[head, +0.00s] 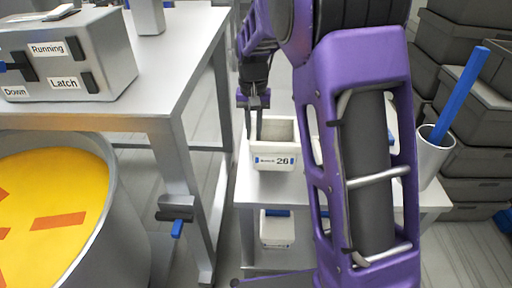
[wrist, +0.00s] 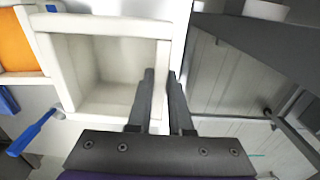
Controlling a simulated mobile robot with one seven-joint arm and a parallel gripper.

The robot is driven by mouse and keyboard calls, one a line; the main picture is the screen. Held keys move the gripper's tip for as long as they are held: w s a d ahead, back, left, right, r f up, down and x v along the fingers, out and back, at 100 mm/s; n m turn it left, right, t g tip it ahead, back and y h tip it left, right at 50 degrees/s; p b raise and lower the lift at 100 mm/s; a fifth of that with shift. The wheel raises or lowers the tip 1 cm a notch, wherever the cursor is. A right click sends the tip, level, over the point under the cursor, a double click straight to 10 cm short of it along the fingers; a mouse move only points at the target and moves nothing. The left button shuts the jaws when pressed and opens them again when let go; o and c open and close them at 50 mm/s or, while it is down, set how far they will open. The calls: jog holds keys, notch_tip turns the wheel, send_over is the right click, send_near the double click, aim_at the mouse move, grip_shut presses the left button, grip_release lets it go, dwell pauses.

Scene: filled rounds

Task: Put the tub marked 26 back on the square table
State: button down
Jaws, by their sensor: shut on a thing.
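The tub marked 26 (head: 275,160) is a small white open box with a printed label on its near side, in the middle of the head view. It looks empty in the wrist view (wrist: 105,75). My gripper (head: 255,138) reaches down onto its left wall. In the wrist view my gripper (wrist: 160,78) has one finger inside the tub and one outside, shut on that wall. The tub is upright at a light-topped stand (head: 285,193); I cannot tell whether it rests on it. Which surface is the square table is not clear.
A metal table (head: 165,75) with a control box (head: 68,55) stands at the left, above a drum with yellow contents (head: 60,190). A white cup with a blue stick (head: 432,160) is at right. An orange-filled compartment (wrist: 15,45) lies beside the tub. Grey crates (head: 470,110) fill the right.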

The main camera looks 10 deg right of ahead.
jog(key=shift+f+b, duration=0.4)
jog(key=shift+f, duration=2)
jog(key=shift+f, duration=0.1)
jog(key=c, duration=0.8)
grip_release()
jog(key=shift+c, duration=0.2)
notch_tip(320, 180, up, 12)
jog(key=shift+r+p, duration=0.1)
jog(key=shift+p, duration=0.95)
